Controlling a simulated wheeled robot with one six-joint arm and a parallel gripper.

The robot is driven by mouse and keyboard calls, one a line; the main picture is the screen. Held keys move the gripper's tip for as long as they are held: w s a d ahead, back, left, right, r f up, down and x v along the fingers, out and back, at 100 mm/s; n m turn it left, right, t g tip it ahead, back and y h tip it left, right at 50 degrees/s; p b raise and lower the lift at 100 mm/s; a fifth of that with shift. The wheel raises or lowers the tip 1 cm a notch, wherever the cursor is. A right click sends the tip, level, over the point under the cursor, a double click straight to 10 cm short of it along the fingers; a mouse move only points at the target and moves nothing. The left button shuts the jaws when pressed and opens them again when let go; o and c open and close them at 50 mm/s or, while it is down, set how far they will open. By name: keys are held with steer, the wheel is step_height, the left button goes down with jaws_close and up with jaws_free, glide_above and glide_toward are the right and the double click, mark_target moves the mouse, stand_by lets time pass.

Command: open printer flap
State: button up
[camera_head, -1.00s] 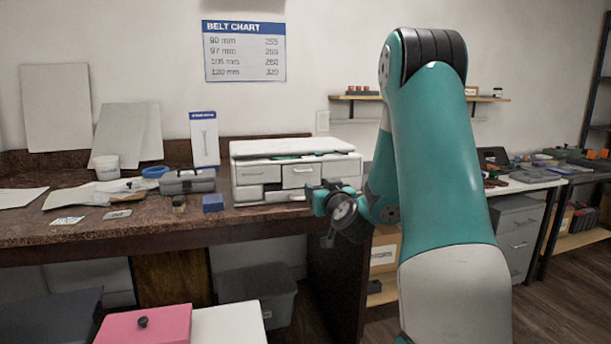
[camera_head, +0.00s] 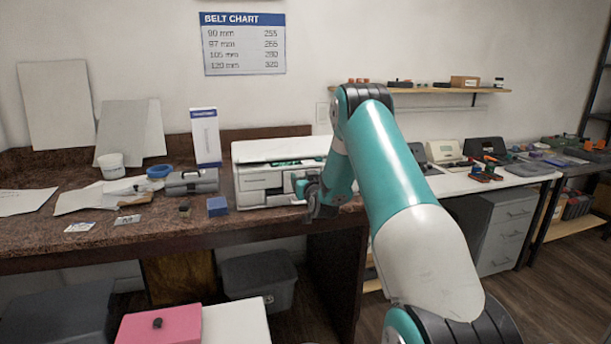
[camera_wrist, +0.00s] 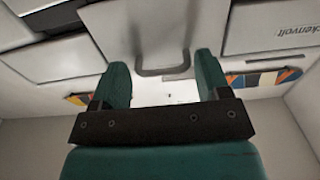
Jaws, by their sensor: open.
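The white printer (camera_head: 262,152) stands on the brown counter, with a dark gap under its lid. In the wrist view, a pale grey flap (camera_wrist: 143,28) with a U-shaped handle (camera_wrist: 163,71) lies ahead, between my fingers in the picture. My gripper (camera_wrist: 161,63) is open, one green finger on each side of the handle. I cannot tell whether the fingers touch it. In the head view, my gripper (camera_head: 303,186) is at the printer's front right, and my arm hides that end of the printer.
A grey case (camera_head: 192,181), a blue block (camera_head: 217,206) and a blue tape ring (camera_head: 159,171) are left of the printer. A pink box (camera_head: 160,325) is low in front. In the wrist view, a lettered panel (camera_wrist: 270,27) is right of the flap.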

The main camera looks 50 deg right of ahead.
steer(key=shift+w, duration=0.1)
steer(key=c, duration=1)
steer(key=b, duration=0.2)
steer(key=f+t+b, duration=0.1)
steer(key=b, duration=0.2)
steer(key=shift+s+f, duration=0.15)
steer(key=shift+s, duration=0.1)
steer(key=f+t+h+b, duration=0.1)
steer(key=b, duration=0.6)
steer(key=s+a+f+t+h+b, duration=0.1)
steer(key=t+b, duration=0.1)
steer(key=b, duration=0.6)
steer(key=shift+s+b, duration=0.15)
steer(key=shift+b, duration=0.15)
steer(key=t+h+b, duration=0.1)
steer(key=b, duration=0.4)
steer(key=t+b, duration=0.1)
steer(key=b, duration=0.5)
steer(key=shift+s+a+f+h, duration=0.15)
steer(key=shift+s+f+h, duration=0.25)
steer(key=shift+t+b, duration=0.3)
steer(key=shift+b, duration=0.3)
steer(key=shift+r, duration=0.15)
